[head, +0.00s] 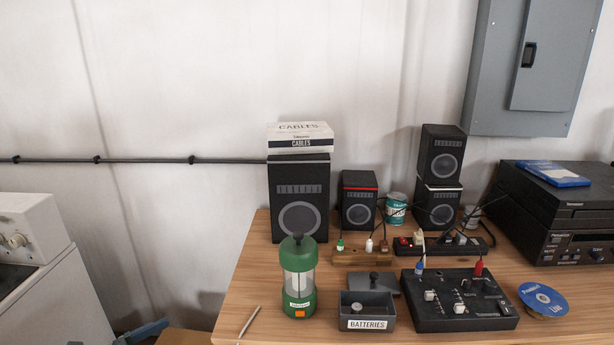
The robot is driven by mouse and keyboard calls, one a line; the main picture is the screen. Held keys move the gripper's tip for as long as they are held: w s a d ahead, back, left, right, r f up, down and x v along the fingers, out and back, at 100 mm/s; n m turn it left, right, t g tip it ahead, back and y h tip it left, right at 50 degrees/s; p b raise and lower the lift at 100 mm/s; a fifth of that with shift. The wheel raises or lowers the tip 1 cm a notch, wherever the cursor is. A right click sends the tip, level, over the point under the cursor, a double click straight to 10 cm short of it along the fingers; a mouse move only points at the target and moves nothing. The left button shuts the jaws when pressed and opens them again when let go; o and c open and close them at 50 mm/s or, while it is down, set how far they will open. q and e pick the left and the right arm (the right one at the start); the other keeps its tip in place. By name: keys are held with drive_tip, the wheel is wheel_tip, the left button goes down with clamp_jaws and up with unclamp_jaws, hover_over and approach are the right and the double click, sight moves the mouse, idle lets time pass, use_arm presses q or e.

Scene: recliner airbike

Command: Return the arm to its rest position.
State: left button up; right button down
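Neither of my grippers shows in the head view, and no arm can be made out clearly. The wooden table (240,290) fills the lower right. On it stand a green lantern (299,280) with a clear middle and an orange button, and an open grey box labelled BATTERIES (367,324) with a round metal item inside. A grey lid (372,284) with a dark knob lies behind the box. A thin light-grey rod (249,321) lies near the table's left front edge.
A black control box (458,301) with plugged leads and a blue disc (543,299) lie at the right. Speakers (300,210), a can (396,208), power strips and black decks (560,220) line the back. A white appliance (50,270) stands left. A blue object (142,331) is cut off below.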

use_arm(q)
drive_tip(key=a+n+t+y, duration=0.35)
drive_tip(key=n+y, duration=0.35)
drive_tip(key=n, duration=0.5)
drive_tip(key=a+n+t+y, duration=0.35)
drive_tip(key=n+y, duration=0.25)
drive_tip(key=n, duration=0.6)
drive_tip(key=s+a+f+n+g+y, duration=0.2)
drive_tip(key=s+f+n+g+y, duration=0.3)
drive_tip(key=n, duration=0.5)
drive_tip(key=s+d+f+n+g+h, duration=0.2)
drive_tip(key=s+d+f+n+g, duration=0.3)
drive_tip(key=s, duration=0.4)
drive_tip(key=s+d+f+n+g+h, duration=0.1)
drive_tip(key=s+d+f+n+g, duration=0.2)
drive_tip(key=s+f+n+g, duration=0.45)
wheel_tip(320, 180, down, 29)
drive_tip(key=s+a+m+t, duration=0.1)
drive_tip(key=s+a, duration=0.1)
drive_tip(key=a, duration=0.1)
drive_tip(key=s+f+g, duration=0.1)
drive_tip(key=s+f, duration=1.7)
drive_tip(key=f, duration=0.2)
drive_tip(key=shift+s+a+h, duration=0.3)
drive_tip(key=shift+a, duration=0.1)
